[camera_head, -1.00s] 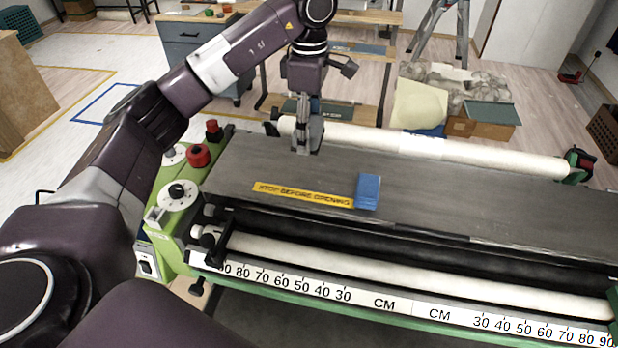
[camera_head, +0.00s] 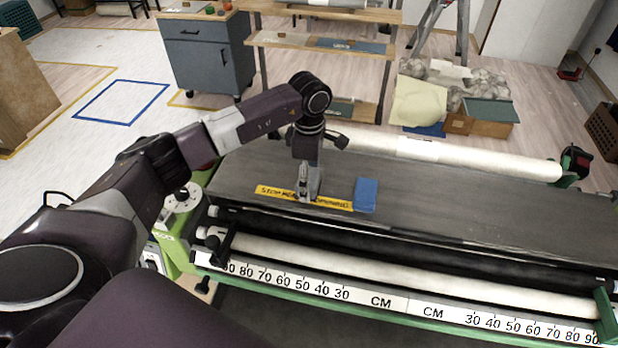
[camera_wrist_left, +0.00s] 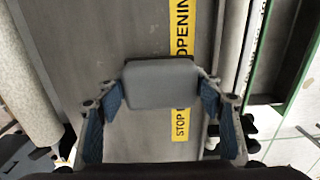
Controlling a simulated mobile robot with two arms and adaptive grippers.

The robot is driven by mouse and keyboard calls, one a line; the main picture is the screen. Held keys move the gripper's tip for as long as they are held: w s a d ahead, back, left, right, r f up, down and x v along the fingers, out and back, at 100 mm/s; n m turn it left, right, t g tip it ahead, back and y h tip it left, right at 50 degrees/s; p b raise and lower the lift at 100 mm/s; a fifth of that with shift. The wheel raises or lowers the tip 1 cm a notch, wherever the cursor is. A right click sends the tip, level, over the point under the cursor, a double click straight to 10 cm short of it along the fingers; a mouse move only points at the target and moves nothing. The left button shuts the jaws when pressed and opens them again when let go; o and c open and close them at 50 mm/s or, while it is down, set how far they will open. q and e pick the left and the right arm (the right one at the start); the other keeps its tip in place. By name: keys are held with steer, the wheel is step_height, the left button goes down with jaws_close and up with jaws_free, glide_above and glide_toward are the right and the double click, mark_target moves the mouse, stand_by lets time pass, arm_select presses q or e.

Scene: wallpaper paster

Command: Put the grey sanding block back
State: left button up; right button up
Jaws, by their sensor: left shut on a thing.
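The grey sanding block (camera_wrist_left: 160,83) is between the blue-padded fingers of my left gripper (camera_wrist_left: 165,100) in the left wrist view. In the head view my left gripper (camera_head: 308,194) is over the dark grey top of the pasting machine (camera_head: 440,200), by the yellow "STOP BEFORE OPENING" label (camera_head: 272,191). It is shut on the block. The gripper hides part of the label, and I cannot tell whether the block touches the top. My right gripper is not in view.
A blue block (camera_head: 366,194) lies on the machine top just right of the label. A white roll (camera_head: 440,151) runs along the back edge, and a white roller (camera_head: 400,277) and CM scale (camera_head: 385,303) run along the front. The top's right part is clear.

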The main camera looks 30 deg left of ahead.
arm_select(q)
steer(key=shift+f+b, duration=0.35)
steer(key=shift+b, duration=0.05)
steer(key=o, duration=1.2)
steer(key=shift+r, duration=0.1)
steer(key=shift+c, duration=0.2)
